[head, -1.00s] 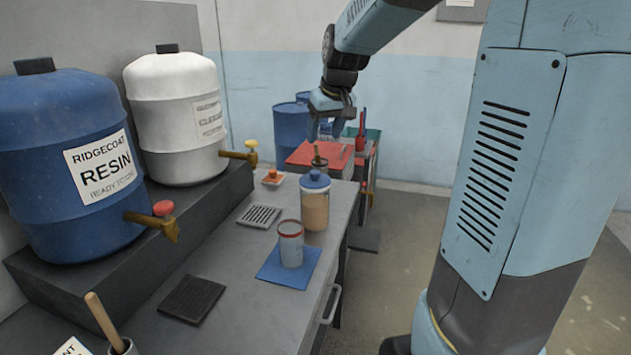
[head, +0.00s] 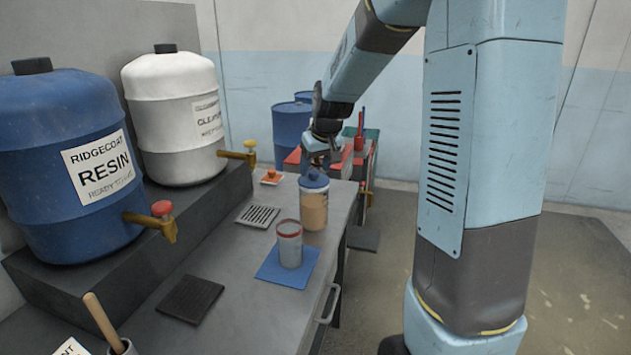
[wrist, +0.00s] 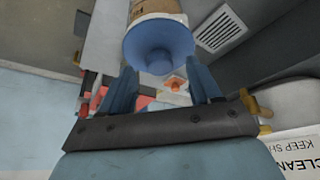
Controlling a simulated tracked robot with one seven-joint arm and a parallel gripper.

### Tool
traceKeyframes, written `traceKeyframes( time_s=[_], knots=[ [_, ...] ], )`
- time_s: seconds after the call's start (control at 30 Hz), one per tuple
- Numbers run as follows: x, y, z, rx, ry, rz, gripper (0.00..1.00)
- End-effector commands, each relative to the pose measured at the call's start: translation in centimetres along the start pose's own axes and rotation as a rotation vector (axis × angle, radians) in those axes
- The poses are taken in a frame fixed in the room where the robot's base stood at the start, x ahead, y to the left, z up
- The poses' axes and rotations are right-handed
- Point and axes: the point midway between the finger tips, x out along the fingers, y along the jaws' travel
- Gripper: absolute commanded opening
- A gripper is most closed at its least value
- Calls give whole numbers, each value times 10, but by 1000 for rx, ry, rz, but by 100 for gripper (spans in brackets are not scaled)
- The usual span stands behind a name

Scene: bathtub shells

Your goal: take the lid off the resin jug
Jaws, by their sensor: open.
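The resin jug (head: 313,212) is a clear container with tan contents, standing upright on the grey bench. Its blue lid (head: 314,181) with a knob is on top. In the wrist view the lid (wrist: 158,45) shows at the top centre, with the jug's tan body (wrist: 155,7) behind it. My gripper (head: 318,165) is just above and behind the lid in the head view. In the wrist view my gripper (wrist: 160,88) is open, its two blue fingers spread to either side below the lid's knob. Nothing is between the fingers. I cannot tell whether they touch the lid.
An empty-looking clear cup (head: 289,245) with a red rim stands on a blue mat (head: 272,270) in front of the jug. A drain grate (head: 258,215) lies to the left. The blue resin drum (head: 60,170) and white drum (head: 175,115) stand on a dark riser (head: 130,265).

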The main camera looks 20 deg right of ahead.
Motion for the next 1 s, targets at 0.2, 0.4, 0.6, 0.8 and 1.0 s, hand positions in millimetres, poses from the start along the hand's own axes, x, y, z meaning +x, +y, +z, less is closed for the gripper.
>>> traceKeyframes(
  time_s=[0.2, 0.4, 0.6, 0.8, 1.0],
  knots=[
    [16, 0, 0, 0, 0, 0, 63],
    [16, 0, 0, 0, 1, 0, 63],
    [16, 0, 0, 0, 1, 0, 45],
    [16, 0, 0, 1, 1, 0, 25],
    [16, 0, 0, 1, 1, 1, 6]
  ],
)
